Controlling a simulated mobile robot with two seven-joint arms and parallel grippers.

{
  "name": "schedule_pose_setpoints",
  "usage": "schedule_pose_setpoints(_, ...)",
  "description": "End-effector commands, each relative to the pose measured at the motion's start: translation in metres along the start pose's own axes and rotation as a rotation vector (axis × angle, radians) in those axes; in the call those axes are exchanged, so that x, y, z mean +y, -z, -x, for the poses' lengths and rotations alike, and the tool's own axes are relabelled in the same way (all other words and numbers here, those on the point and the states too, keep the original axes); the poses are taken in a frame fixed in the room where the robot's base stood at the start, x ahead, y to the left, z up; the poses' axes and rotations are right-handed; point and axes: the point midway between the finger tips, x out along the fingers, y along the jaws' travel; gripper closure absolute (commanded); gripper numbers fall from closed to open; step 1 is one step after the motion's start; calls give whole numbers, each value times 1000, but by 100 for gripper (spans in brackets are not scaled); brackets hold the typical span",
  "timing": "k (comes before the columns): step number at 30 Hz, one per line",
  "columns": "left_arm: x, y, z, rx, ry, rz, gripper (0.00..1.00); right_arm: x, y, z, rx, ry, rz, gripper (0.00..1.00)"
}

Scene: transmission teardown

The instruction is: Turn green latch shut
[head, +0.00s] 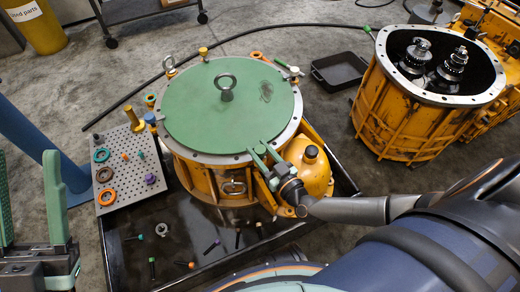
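A round green lid (215,110) with a lifting eye in its middle covers an orange housing (205,180). A small latch with a green part (283,63) sits on the far right of the rim; its exact position is too small to tell. My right gripper (262,158), with pale green fingers, is at the near right edge of the rim. Its fingertips are close to or touching the rim; whether they hold something there is hidden. My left gripper (60,190) is at the far left, its two fingers wide apart and empty, away from the housing.
A perforated plate (128,168) with coloured rings and plugs stands left of the housing. A black tray (160,215) under it holds several loose bolts. An orange rounded part (312,172) is beside my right gripper. An open gear housing (425,100) and an empty black bin (338,70) stand right.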

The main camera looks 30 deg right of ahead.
Motion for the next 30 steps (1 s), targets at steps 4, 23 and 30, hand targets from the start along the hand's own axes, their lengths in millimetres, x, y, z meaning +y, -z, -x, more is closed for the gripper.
schedule_pose_setpoints(4, 0, 0, 0, 1, -2, -1, 50, 0, 0, 0, 0, 0, 0, 74)
schedule_pose_setpoints(23, 1, -2, 2, 2, -2, 1, 50, 0, -1, 0, 0, 29, 1, 100)
schedule_pose_setpoints(30, 6, -12, 11, -3, -4, 0, 50, 2, -4, 0, -1, 154, 5, 100)
